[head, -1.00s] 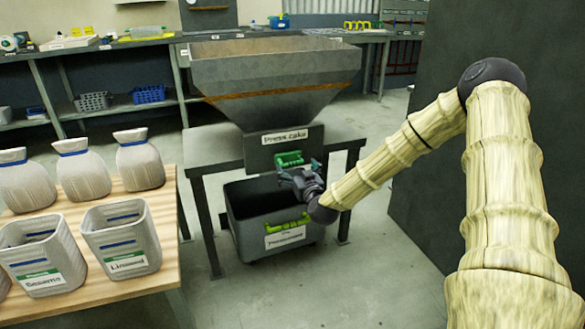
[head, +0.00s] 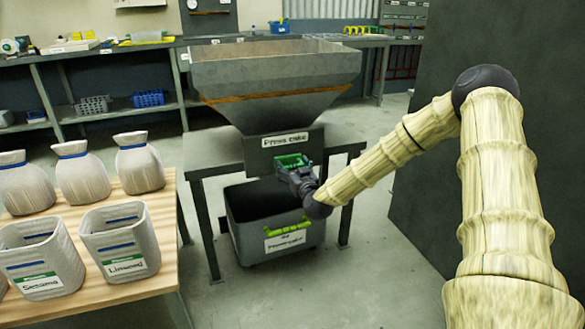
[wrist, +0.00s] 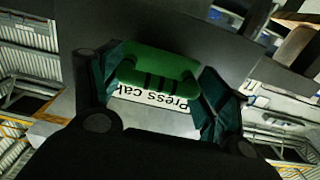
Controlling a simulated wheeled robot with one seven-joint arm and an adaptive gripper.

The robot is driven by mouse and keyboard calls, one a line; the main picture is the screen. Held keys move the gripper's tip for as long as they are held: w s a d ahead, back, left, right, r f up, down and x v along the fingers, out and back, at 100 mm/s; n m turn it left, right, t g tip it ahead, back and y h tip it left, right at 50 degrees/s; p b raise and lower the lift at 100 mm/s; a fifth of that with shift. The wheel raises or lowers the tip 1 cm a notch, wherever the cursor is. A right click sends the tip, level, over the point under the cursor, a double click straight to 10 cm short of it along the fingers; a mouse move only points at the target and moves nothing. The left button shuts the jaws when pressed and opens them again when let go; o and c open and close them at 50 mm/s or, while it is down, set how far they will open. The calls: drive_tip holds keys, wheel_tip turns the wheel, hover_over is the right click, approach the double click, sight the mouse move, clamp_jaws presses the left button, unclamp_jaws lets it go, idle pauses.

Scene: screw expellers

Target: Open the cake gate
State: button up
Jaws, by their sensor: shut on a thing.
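The cake gate's green handle (head: 290,160) sits on the grey front below the "Press cake" label (head: 285,139) of the hopper (head: 285,80). My gripper (head: 296,170) is at this handle, reaching in from the lower right. In the wrist view the green handle (wrist: 158,66) lies between the two dark green fingers of my gripper (wrist: 165,80), which is shut on it. The label shows upside down behind the handle. The gate plate itself is largely hidden, so I cannot tell how far it has moved.
A dark bin (head: 240,225) with a light green handle (head: 287,226) stands on the floor under the hopper. A wooden table (head: 165,240) with sacks and labelled containers is at left. A dark wall panel (head: 440,190) stands at right. The floor in front is clear.

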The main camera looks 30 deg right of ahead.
sight(293, 168)
drive_tip(key=shift+c, duration=0.8)
drive_tip(key=shift+s+a+r+p, duration=0.1)
drive_tip(key=shift+s+p, duration=0.35)
drive_tip(key=shift+p, duration=0.05)
drive_tip(key=p+v, duration=0.2)
drive_tip(key=v, duration=0.1)
drive_tip(key=shift+s, duration=0.1)
drive_tip(key=shift+s+a, duration=0.15)
drive_tip(key=shift+s, duration=0.45)
drive_tip(key=o, duration=1.5)
drive_tip(key=v, duration=1.2)
drive_tip(key=shift+a, duration=0.1)
